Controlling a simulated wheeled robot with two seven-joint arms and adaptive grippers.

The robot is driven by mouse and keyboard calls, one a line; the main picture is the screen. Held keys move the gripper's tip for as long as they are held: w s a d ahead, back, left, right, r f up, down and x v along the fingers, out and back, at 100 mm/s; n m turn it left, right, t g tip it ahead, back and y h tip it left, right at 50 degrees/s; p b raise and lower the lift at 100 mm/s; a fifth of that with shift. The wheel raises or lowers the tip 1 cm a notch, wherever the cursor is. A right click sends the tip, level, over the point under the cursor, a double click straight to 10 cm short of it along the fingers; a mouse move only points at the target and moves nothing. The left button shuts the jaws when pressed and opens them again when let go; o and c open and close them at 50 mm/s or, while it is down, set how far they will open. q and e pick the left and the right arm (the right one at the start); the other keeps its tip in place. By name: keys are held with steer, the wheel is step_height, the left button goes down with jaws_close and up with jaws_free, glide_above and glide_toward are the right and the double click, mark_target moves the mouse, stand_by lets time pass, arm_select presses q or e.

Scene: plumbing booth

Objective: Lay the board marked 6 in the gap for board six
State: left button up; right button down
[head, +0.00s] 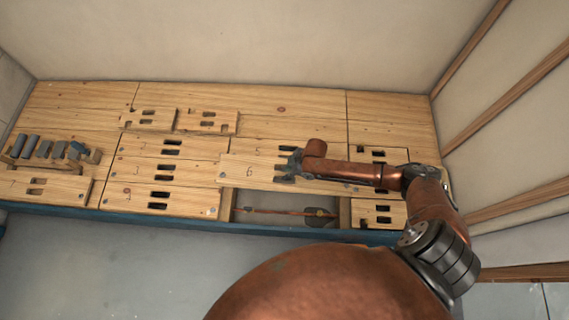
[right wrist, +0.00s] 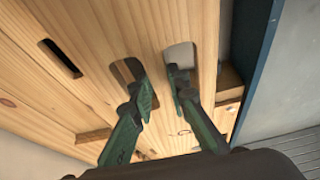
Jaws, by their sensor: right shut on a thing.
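The board marked 6 (head: 236,173) is a pale pine plank with two hand slots. It lies over or just above the deck behind the open gap (head: 265,204), partly over the front of the board marked 5 (head: 245,148). My right gripper (head: 285,167) is shut on the strip between its two slots. In the right wrist view the gripper (right wrist: 160,90) has a finger in each slot of the board (right wrist: 192,20). The gap shows a copper pipe (head: 280,212) and a grey fitting (head: 320,214). Whether the board touches the deck is unclear. My left gripper is out of view.
Boards marked 3 (head: 185,195) and others lie flush left of the gap; a slotted board (head: 380,222) lies to its right. A rack of grey pieces (head: 48,150) stands far left. A blue edge (head: 130,220) runs along the front.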

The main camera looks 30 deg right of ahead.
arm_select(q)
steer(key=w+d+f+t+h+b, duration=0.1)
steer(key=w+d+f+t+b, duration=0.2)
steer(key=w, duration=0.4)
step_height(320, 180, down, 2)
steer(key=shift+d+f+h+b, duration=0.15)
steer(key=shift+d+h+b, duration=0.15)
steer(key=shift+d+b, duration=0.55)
arm_select(e)
step_height(320, 180, down, 8)
steer(key=d, duration=0.1)
steer(key=shift+w+d+r, duration=0.25)
steer(key=shift+w, duration=0.1)
arm_select(q)
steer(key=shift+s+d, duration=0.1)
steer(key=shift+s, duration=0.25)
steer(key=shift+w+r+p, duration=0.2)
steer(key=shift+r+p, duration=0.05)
steer(key=shift+p, duration=0.15)
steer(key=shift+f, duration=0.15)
arm_select(e)
steer(key=shift+f, duration=0.3)
